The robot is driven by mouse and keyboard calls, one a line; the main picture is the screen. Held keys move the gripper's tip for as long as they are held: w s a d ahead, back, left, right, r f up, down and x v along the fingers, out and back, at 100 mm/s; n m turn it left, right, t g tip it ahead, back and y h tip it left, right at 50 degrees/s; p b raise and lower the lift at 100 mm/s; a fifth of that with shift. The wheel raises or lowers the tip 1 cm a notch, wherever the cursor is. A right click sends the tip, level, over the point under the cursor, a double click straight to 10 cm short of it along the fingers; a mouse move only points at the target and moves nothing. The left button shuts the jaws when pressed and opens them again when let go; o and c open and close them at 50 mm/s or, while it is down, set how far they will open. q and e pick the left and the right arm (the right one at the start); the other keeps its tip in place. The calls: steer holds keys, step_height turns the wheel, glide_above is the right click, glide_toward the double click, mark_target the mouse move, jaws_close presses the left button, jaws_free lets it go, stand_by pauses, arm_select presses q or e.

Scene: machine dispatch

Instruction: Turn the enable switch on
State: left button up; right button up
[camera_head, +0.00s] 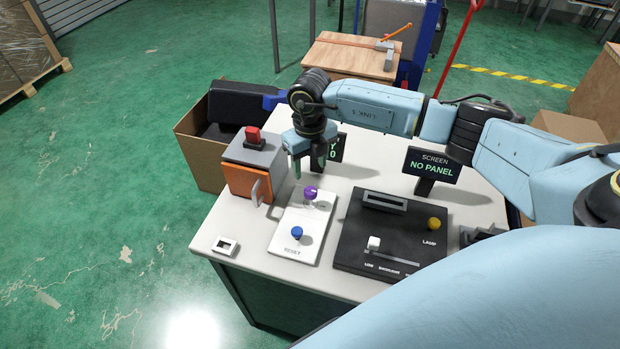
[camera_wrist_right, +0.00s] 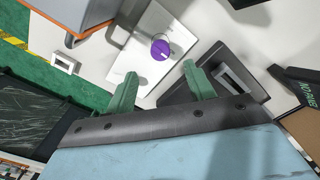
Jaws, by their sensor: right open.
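No label reading "enable" is legible in either view. A purple knob (camera_head: 310,193) stands on a white panel (camera_head: 287,245), behind a blue button (camera_head: 297,232) marked RESET. In the right wrist view the purple knob (camera_wrist_right: 160,49) shows a pale mark on its top. A small white switch plate (camera_head: 227,245) sits at the table's front left corner; it also shows in the right wrist view (camera_wrist_right: 66,63). My right gripper (camera_head: 309,160) points down above the table, just behind and above the purple knob, its green fingers apart with nothing between them. My left gripper is out of view.
An orange and grey box (camera_head: 243,180) with a red button (camera_head: 253,136) stands left of the white panel. A black console (camera_head: 345,240) with a slider and yellow lamp button is to the right. Two small screens rise behind; one (camera_head: 432,166) reads NO PANEL.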

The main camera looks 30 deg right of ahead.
step_height(320, 180, up, 5)
steer(key=shift+r, duration=0.1)
stand_by(0.7)
